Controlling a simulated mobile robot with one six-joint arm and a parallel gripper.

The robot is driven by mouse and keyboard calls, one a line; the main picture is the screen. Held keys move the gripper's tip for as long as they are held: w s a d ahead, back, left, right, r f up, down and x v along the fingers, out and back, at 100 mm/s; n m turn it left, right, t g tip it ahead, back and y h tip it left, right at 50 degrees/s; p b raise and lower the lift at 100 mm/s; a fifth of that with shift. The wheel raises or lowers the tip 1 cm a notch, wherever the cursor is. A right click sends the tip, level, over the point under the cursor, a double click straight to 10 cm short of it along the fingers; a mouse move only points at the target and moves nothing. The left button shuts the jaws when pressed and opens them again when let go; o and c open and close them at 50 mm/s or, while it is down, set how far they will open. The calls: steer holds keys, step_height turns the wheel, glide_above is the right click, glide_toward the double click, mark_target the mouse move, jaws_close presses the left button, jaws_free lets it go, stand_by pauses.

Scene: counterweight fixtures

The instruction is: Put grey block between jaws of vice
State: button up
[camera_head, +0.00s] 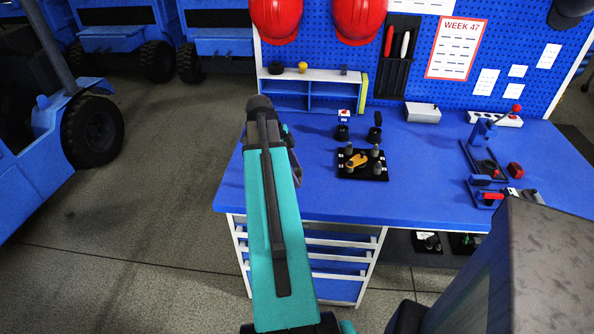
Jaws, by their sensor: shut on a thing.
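My teal arm reaches up over the left end of the blue workbench (330,200). My gripper's fingers are hidden behind the arm; only a bit of dark wrist shows beside it. I cannot make out the grey block for certain. At the right of the bench stands a blue fixture (482,131) with a red-knobbed lever. Below it, near the front edge, is a small blue vice-like device (482,195) with a red handle. Its jaws are too small to judge, and a dark part of my body lies close in front of it.
A black plate (350,173) with several grey posts and an orange piece lies mid-bench. Two dark knob-like pieces stand behind it. The bench between plate and fixtures is clear.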

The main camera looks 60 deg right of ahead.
steer(key=shift+w, duration=0.1)
stand_by(0.4)
steer(key=shift+w+a, duration=0.15)
steer(key=shift+w, duration=0.05)
steer(key=w+a+r+n+t+h, duration=0.1)
steer(key=w+a+r+n+t, duration=0.2)
steer(key=w+a+n, duration=0.8)
steer(key=w+a+r+n+t+h, duration=0.25)
steer(key=w+a+n, duration=0.25)
steer(key=w+a, duration=0.7)
steer(key=w+a+r+n+t+y, duration=0.1)
steer(key=w+a+r+n, duration=0.1)
steer(key=w+a+n, duration=0.3)
steer(key=w+a+r+n+t+y, duration=0.1)
steer(key=w+a+n, duration=0.4)
steer(key=a, duration=0.8)
steer(key=w+a+r+n+t+y, duration=0.1)
steer(key=w+a+r+n+y, duration=0.2)
steer(key=a, duration=0.7)
step_height(320, 180, up, 2)
steer(key=w+n, duration=0.2)
steer(key=shift+r+n, duration=0.2)
steer(key=shift+n, duration=0.2)
steer(key=shift+s+d, duration=0.1)
steer(key=shift+s, duration=0.05)
